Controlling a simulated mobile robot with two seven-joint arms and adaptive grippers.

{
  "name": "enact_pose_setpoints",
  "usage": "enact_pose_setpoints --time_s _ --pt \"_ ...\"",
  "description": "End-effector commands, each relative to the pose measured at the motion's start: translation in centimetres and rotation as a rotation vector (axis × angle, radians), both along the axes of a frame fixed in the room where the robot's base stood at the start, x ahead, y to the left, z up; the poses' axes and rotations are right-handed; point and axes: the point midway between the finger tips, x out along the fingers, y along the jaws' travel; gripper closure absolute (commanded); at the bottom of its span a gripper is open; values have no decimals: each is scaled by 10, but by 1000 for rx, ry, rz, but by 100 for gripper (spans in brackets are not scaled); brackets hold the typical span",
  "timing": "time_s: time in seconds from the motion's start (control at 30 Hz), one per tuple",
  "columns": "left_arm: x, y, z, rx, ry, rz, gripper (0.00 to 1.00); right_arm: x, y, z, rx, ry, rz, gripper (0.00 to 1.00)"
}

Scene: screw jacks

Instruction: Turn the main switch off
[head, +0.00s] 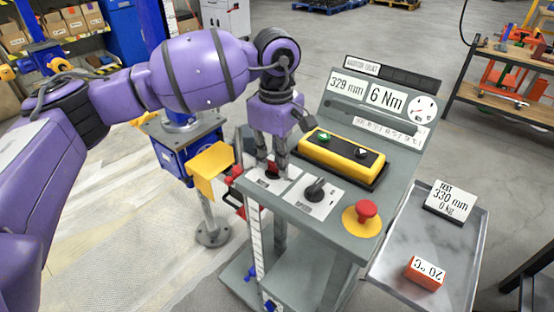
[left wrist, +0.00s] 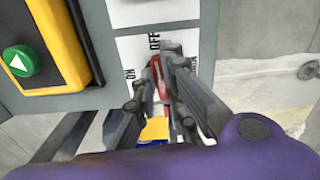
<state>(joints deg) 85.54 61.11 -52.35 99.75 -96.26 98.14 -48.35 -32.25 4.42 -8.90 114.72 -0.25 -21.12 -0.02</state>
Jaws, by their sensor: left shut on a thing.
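The main switch is a small red handle (left wrist: 155,66) on a white plate (left wrist: 128,48) marked ON and OFF, on the sloping top of a grey console (head: 400,165). In the head view my left gripper (head: 275,165) points down at the console's left end, over this plate. In the left wrist view its two fingers are on either side of the red handle and shut on it. The fingers cover part of the handle. Its visible end lies close to the OFF word, but its exact angle is hard to tell. My right gripper is not in view.
Beside the switch are a black selector knob (head: 315,190), a red mushroom button (head: 367,211) and a yellow button box (head: 340,157). The display panel (head: 375,100) reads 329 mm and 6 Nm. A grey tray (head: 455,260) holds an orange block (head: 425,273).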

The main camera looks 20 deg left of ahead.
Motion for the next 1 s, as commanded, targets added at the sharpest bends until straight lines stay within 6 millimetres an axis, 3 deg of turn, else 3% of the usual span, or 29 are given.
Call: enact_pose_setpoints --time_s 0.3,0.8,0.83,0.93,1.0 --pt "0 0 0 -2 -2 -105 100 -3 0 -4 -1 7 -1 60" --pt "0 0 1 -2 -2 -122 100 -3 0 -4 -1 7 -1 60" --pt "0 0 1 -2 -2 -122 87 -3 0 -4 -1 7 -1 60" --pt "0 0 1 -2 -2 -122 73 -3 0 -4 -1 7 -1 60" --pt "0 0 1 -1 -2 -121 70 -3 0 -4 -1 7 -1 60"
